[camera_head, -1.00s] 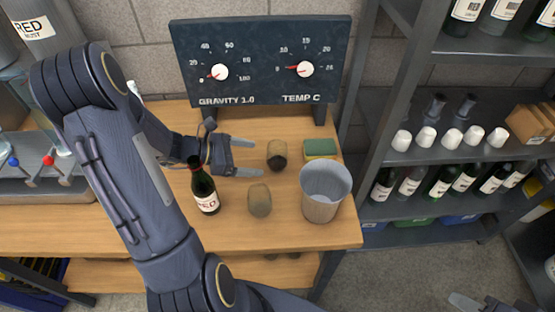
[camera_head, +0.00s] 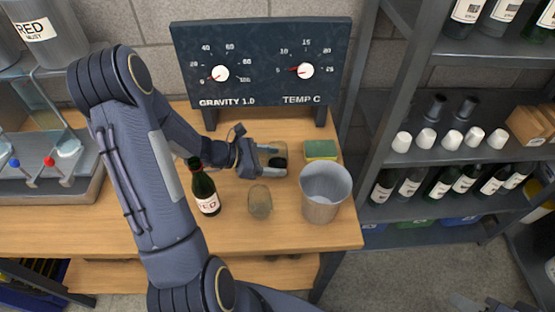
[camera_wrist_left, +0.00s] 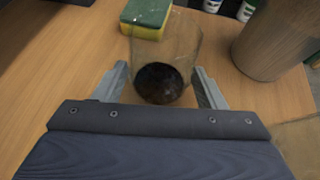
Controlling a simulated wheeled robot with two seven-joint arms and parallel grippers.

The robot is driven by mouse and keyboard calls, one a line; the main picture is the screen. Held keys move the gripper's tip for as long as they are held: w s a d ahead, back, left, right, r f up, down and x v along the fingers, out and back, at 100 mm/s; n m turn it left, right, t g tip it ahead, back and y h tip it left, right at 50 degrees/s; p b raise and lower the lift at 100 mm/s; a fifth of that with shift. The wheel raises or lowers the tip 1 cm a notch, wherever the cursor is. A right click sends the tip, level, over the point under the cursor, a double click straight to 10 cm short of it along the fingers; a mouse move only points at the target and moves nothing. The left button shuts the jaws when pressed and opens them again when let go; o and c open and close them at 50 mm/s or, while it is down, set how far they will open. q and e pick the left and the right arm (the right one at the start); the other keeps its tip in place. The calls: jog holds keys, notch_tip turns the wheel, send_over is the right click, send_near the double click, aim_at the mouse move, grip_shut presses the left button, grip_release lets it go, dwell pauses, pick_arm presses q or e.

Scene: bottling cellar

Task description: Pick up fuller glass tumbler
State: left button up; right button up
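A clear glass tumbler with dark liquid in its lower part (camera_head: 281,162) stands on the wooden bench. It also shows in the left wrist view (camera_wrist_left: 161,82), upright. My left gripper (camera_head: 271,161) is around it, one finger on each side. In the left wrist view the gripper (camera_wrist_left: 162,88) is open, with narrow gaps seen between fingers and glass. A second tumbler (camera_head: 260,202), with no dark liquid visible, stands nearer the bench front. A grey tip at the bottom right (camera_head: 468,301) seems to be my right gripper, mostly out of frame.
A green and yellow sponge (camera_head: 320,149) lies just behind and right of the tumbler. A grey bin (camera_head: 322,205) stands to the right. A dark wine bottle (camera_head: 205,192) stands left, close to my left arm. A gauge board (camera_head: 262,65) rises behind. Bottle shelves (camera_head: 450,157) are at right.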

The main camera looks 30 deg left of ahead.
pick_arm(q)
jog(key=c, duration=0.7)
jog(key=shift+o, duration=0.2)
jog(key=shift+r, duration=0.1)
